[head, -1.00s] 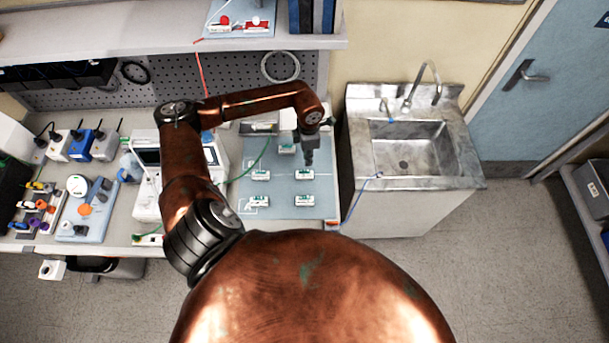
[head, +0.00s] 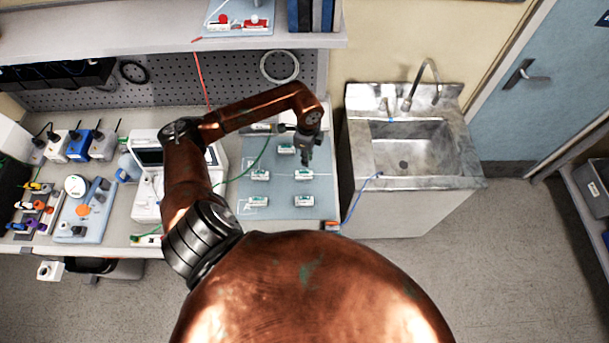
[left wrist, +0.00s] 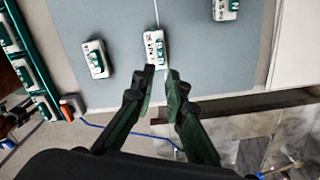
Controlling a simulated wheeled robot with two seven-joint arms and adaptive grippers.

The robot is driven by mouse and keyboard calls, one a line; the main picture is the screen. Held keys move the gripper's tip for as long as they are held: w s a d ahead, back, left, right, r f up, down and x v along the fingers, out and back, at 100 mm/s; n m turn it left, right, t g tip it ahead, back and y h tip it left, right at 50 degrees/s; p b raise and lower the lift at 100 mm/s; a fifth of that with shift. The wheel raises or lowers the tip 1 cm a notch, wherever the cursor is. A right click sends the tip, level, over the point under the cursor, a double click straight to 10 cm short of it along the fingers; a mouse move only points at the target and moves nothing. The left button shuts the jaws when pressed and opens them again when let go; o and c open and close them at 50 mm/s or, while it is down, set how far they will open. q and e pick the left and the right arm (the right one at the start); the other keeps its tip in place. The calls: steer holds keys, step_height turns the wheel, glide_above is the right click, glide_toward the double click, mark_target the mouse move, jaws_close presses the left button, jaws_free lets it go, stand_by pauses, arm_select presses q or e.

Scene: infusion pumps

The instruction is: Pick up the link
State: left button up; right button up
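Small white links with green parts lie on the grey-blue mat (head: 282,187). In the head view they include a front-left link (head: 259,201), a front-right link (head: 303,201), a middle-left link (head: 260,175), a middle-right link (head: 304,174) and a back link (head: 286,149). My left gripper (head: 305,160) is over the mat's right part, behind the middle-right link. In the left wrist view its dark fingers (left wrist: 163,72) are apart with nothing held, their tips near the lower end of a link (left wrist: 153,47). I cannot tell whether they touch it. My right gripper is not in view.
A device with a screen (head: 149,158) stands left of the mat, with a green cable running by it. A steel sink (head: 408,150) stands to the right. A shelf (head: 170,38) overhangs the bench back. In the left wrist view, another link (left wrist: 95,60) lies left.

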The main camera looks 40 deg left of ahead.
mark_target(304, 174)
arm_select(q)
steer(key=n, duration=0.4)
steer(key=shift+a, duration=0.1)
steer(key=shift+s+f+n, duration=0.1)
steer(key=shift+f+n, duration=0.05)
steer(key=shift+n, duration=0.15)
step_height(304, 174, down, 2)
steer(key=shift+f, duration=0.2)
steer(key=f, duration=0.1)
steer(key=f+p, duration=0.1)
steer(key=f, duration=0.1)
steer(key=f+p, duration=0.1)
steer(key=shift+s+a+f, duration=0.15)
steer(key=shift+s+a, duration=0.05)
steer(key=shift+a, duration=0.2)
steer(key=shift+f, duration=0.45)
jaws_close()
